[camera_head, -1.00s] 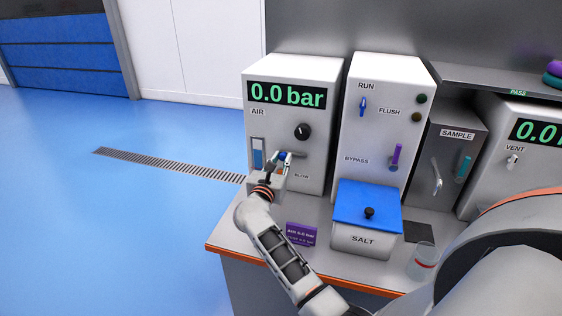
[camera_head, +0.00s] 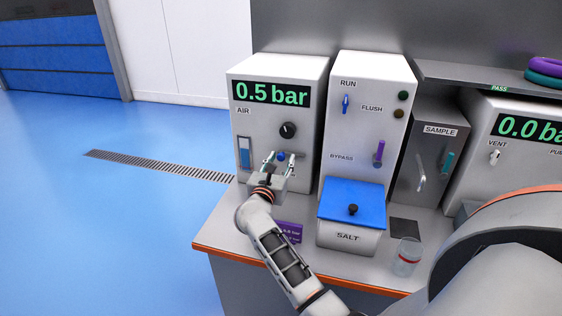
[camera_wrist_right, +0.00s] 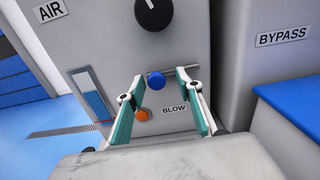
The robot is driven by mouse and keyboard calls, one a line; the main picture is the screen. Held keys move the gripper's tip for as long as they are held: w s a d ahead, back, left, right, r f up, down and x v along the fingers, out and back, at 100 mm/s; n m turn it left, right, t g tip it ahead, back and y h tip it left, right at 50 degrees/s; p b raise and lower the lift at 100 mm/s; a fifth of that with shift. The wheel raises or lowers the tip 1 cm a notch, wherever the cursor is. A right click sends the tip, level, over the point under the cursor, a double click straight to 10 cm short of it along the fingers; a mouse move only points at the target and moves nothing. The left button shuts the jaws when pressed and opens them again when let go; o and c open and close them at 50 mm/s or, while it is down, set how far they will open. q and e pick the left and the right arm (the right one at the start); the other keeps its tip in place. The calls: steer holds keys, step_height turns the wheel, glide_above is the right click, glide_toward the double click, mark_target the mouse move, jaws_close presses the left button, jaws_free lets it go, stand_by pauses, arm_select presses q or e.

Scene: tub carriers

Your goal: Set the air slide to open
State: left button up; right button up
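The AIR cabinet (camera_head: 250,122) stands at the left end of the bench, and its display reads 0.5 bar. Its air slide is a round blue knob (camera_wrist_right: 156,81) on a short horizontal track under the black dial. The BLOW label and an orange button (camera_wrist_right: 142,114) sit below it. My right gripper (camera_head: 282,158) is in front of this panel, its fingers spread on either side of the blue knob; it also shows in the right wrist view (camera_wrist_right: 159,75). Clear gaps show between knob and fingers, so it holds nothing. My left gripper is out of view.
The black dial (camera_head: 288,130) is just above the gripper and a blue gauge window (camera_head: 244,153) to its left.

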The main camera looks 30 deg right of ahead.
steer(key=v, duration=1.2)
steer(key=s+a+f+n+t+y, duration=0.35)
steer(key=a+n+y, duration=0.3)
steer(key=n, duration=0.95)
steer(key=s+a+f+n+t+y, duration=0.3)
steer(key=s+a+n+t+y, duration=0.25)
steer(key=n, duration=1.05)
steer(key=s+a+f+n+g+y, duration=0.1)
steer(key=s+f+n+g+y, duration=0.1)
steer(key=s+f+n+g, duration=0.3)
steer(key=s+a+f+n+g+y, duration=0.1)
steer(key=s+f+n+g, duration=0.3)
steer(key=s+f+n, duration=0.6)
step_height(320, 180, down, 7)
steer(key=n+y, duration=0.1)
steer(key=n, duration=0.2)
steer(key=shift+s+g+y, duration=0.3)
steer(key=shift+s+g, duration=0.05)
steer(key=shift+g, duration=0.05)
